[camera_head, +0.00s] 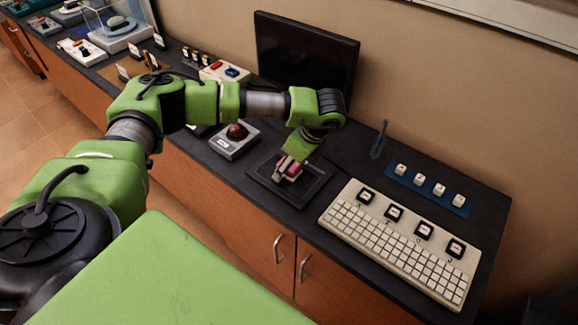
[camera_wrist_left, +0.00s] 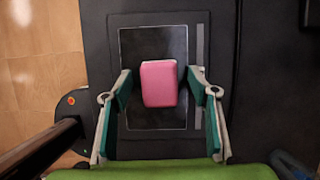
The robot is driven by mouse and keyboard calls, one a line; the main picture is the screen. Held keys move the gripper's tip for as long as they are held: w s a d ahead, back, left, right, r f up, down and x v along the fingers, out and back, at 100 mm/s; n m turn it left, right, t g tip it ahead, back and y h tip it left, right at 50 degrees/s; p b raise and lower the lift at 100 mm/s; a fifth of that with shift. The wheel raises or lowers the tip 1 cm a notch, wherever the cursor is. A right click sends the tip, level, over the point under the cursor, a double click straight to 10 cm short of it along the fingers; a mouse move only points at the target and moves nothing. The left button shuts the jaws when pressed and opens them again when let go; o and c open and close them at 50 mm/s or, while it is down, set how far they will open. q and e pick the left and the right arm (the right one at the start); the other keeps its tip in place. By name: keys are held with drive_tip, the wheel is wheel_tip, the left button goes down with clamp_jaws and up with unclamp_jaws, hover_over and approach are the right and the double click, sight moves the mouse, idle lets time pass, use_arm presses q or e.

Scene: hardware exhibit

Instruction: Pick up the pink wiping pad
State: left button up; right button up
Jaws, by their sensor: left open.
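The pink wiping pad (camera_wrist_left: 159,83) lies on a dark flat panel (camera_wrist_left: 140,120) with a lighter strip along its right side in the left wrist view. In the head view the pad (camera_head: 293,168) shows only in part under my left gripper (camera_head: 287,172), on the black tray-like panel (camera_head: 262,177). My left gripper (camera_wrist_left: 158,88) is open in the wrist view, with one finger on each side of the pad. A gap shows between the pad and the left finger; the right finger is nearer to it. My right gripper is not in view.
A grey box with a dark red ball (camera_head: 236,132) stands left of the panel. A cream keyboard (camera_head: 400,240) lies to the right, with a blue strip of keycaps (camera_head: 430,187) behind it. A black monitor (camera_head: 306,55) stands at the back.

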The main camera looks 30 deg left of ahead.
use_arm(q)
drive_tip(key=c, duration=1.1)
drive_tip(key=shift+r, duration=0.15)
drive_tip(key=shift+r, duration=0.3)
wheel_tip(320, 180, up, 2)
drive_tip(key=shift+r+b, duration=0.1)
drive_tip(key=shift+b, duration=0.2)
drive_tip(key=s+d+r, duration=0.1)
drive_tip(key=s+r, duration=0.2)
drive_tip(key=s, duration=0.1)
drive_tip(key=s+d+r, duration=0.2)
drive_tip(key=s+r, duration=0.1)
drive_tip(key=s, duration=0.2)
drive_tip(key=s+d+r+b, duration=0.1)
drive_tip(key=s+r, duration=0.3)
drive_tip(key=shift+s+d, duration=0.2)
